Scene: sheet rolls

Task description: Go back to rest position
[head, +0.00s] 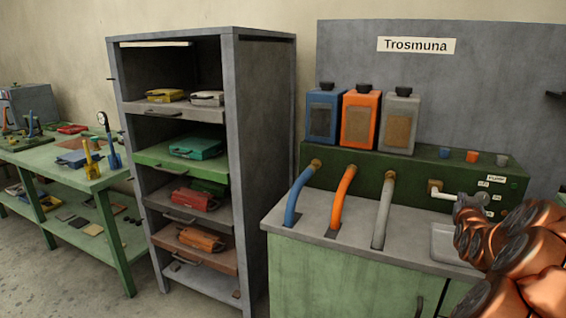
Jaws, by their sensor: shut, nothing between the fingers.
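My copper-coloured arm (510,250) fills the lower right corner of the head view. It is in front of the right end of the counter and hides part of the green pump box. The fingers of my gripper cannot be made out. I see no object held along the visible part of the arm.
A grey counter (340,238) carries blue, orange and grey hoses. Blue, orange and grey canisters (360,122) stand on the green pump box (330,165). A grey shelf rack (262,150) stands left of it. A green workbench (100,180) is farther left. Some floor is clear between.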

